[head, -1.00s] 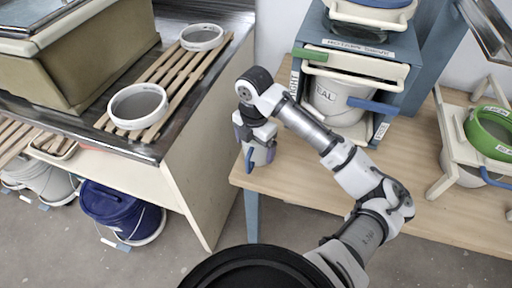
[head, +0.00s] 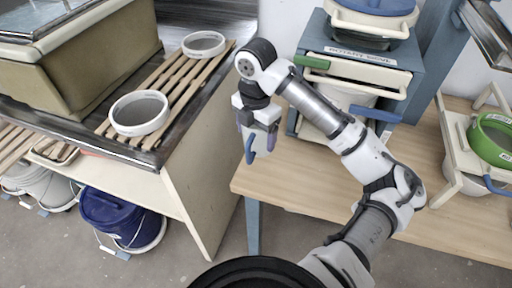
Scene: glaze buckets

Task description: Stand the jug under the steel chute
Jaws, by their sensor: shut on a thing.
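The jug (head: 263,143) is a small pale grey vessel with a blue handle (head: 250,149) on its left side. My gripper (head: 258,127) is shut on it from above and covers its upper part. The jug looks upright and hangs near the left end of the wooden table; the gap under it is hard to judge. A sloped grey metal piece (head: 490,38) at the top right edge looks like the steel chute. It is cut off by the frame, and my gripper is far to its left.
A blue cabinet (head: 410,62) with a white bucket (head: 345,97) stands behind my arm. The table front (head: 330,185) is bare. A counter with slats and two white rings (head: 140,112) is at left.

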